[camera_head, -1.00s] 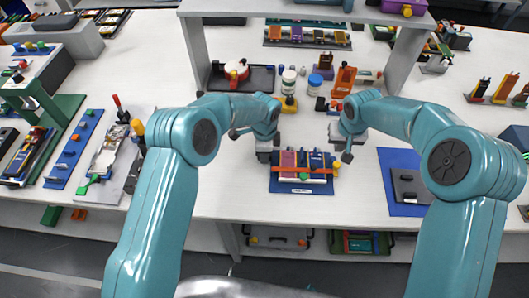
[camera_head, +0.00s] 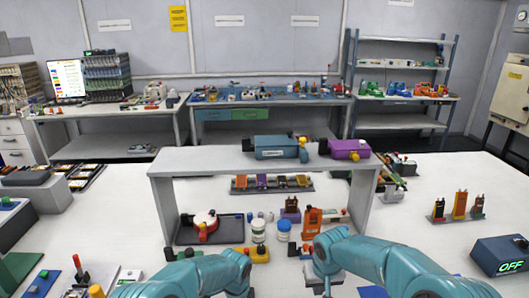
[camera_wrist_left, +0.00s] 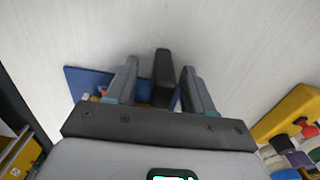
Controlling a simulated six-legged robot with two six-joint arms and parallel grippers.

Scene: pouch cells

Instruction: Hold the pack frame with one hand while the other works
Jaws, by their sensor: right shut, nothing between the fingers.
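The pack frame is below the head view; a blue base (camera_wrist_left: 88,78) with orange and yellow bits, probably part of it, shows behind my left gripper in the left wrist view. My left gripper (camera_wrist_left: 160,66) has its fingers apart, with a black upright block (camera_wrist_left: 162,80) between them. Gaps show on both sides of the block, and I cannot tell what it belongs to. In the head view the left arm (camera_head: 205,272) is cut off at the bottom edge. My right gripper (camera_head: 325,287) is shut and empty, partly cut off at the bottom.
A grey raised shelf (camera_head: 215,160) spans the bench ahead, holding a teal device (camera_head: 277,147) and a purple device (camera_head: 345,149). Under and before it are a dark tray (camera_head: 228,229), a white bottle (camera_head: 258,230), a blue-lidded jar (camera_head: 283,229) and an orange holder (camera_head: 312,222).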

